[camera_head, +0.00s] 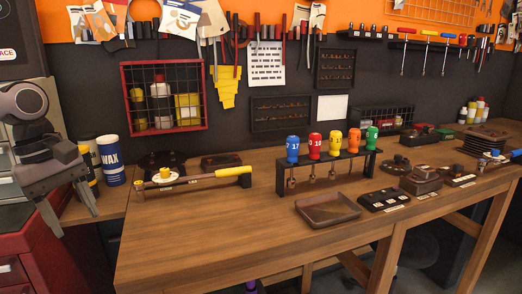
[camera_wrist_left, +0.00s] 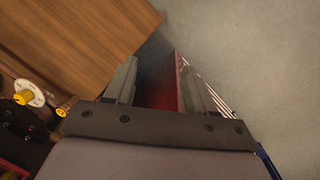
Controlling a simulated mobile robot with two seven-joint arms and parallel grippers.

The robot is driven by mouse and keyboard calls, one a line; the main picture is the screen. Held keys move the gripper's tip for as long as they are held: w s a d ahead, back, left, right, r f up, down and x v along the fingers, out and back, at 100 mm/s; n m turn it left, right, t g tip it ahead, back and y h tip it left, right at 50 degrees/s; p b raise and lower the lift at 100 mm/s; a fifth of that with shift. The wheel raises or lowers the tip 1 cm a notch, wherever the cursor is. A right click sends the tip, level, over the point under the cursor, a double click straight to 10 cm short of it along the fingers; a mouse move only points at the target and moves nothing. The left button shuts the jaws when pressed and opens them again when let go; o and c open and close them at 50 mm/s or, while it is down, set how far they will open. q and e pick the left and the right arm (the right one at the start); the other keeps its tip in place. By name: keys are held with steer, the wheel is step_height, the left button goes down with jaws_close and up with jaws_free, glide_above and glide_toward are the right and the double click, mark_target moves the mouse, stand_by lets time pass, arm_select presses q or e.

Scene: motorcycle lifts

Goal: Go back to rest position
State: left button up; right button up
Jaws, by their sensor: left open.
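My left gripper (camera_head: 71,213) hangs at the left of the head view, beside the left end of the wooden workbench (camera_head: 190,230). Its fingers point down, are apart, and hold nothing. In the left wrist view the two fingers (camera_wrist_left: 158,72) show spread, with a dark red surface and grey floor beyond them. My right gripper is not in either view.
A red tool cabinet (camera_head: 50,255) stands below my left gripper. A blue WAX can (camera_head: 111,162) is close to its right. A yellow-handled tool (camera_head: 225,173), a rack of coloured-handled tools (camera_head: 330,178) and a brown tray (camera_head: 327,209) are on the bench. The bench's front left is clear.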

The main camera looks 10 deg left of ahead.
arm_select(q)
steer(key=s+a+f+n+t+h+p, duration=0.1)
steer(key=s+f+n+t+h, duration=0.15)
steer(key=f+n+t, duration=0.75)
steer(key=s+f+n+t+h+p, duration=0.1)
steer(key=s+f+n+t+h, duration=0.15)
steer(key=f+n, duration=1.5)
steer(key=s+d+f+n+g+y+p, duration=0.1)
steer(key=s+d+f+n, duration=0.3)
steer(key=d+n, duration=0.5)
steer(key=s+d+f+n+g+y, duration=0.1)
steer(key=s+d+f+n+y, duration=0.2)
steer(key=d+n, duration=0.7)
steer(key=s+f+n, duration=0.2)
steer(key=n, duration=0.9)
steer(key=shift+d+y+p, duration=0.15)
steer(key=shift+y+p, duration=0.25)
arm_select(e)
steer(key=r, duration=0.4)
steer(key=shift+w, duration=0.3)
